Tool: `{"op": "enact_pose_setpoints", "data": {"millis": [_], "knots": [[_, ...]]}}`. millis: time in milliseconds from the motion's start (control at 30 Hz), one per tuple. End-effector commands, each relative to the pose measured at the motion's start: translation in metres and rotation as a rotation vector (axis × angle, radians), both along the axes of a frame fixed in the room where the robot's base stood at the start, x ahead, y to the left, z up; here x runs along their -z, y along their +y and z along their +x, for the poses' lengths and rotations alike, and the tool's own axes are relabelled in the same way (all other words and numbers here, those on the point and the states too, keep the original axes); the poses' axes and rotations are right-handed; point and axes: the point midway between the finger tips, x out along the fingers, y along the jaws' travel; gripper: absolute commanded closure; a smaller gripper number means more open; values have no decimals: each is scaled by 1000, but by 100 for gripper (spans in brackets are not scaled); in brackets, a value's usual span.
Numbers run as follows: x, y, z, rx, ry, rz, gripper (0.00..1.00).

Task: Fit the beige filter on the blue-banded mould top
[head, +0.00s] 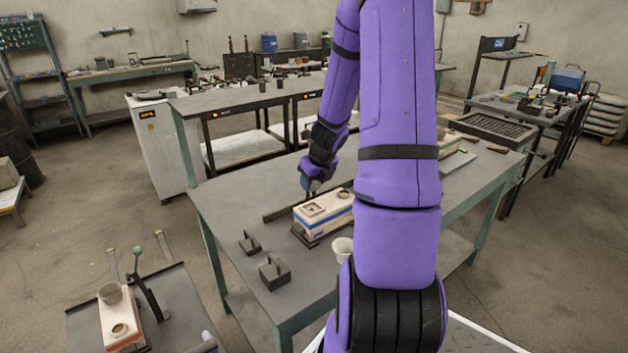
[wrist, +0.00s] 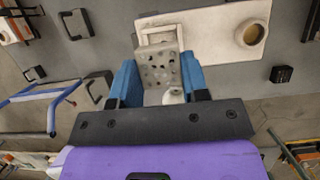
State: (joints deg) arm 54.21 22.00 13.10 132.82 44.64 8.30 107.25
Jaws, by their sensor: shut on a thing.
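The blue-banded mould (head: 325,222) stands on the grey table in the head view. Its pale top has a square raised frame (head: 314,209) and a round opening (head: 344,195). In the wrist view the mould top (wrist: 205,22) lies just beyond my gripper (wrist: 163,82). My gripper's blue fingers are shut on the beige filter (wrist: 165,68), a block with dark holes. The filter's far edge overlaps the square frame in the picture; I cannot tell whether they touch. In the head view my gripper (head: 312,190) is behind the mould, and the filter cannot be made out.
Two dark handled blocks (head: 249,242) (head: 273,272) sit on the table left of the mould. A white cup (head: 343,247) stands in front of it. A second mould (head: 121,325) is on a low bench at lower left. The table's left part (head: 222,205) is clear.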

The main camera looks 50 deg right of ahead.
Motion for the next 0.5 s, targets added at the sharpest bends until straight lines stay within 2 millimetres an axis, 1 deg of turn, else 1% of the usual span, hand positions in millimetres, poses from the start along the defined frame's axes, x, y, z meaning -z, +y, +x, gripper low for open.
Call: {"op": "enact_pose_setpoints", "data": {"millis": [500], "knots": [[44, 0, -1, 2, 0, 3, 81]]}}
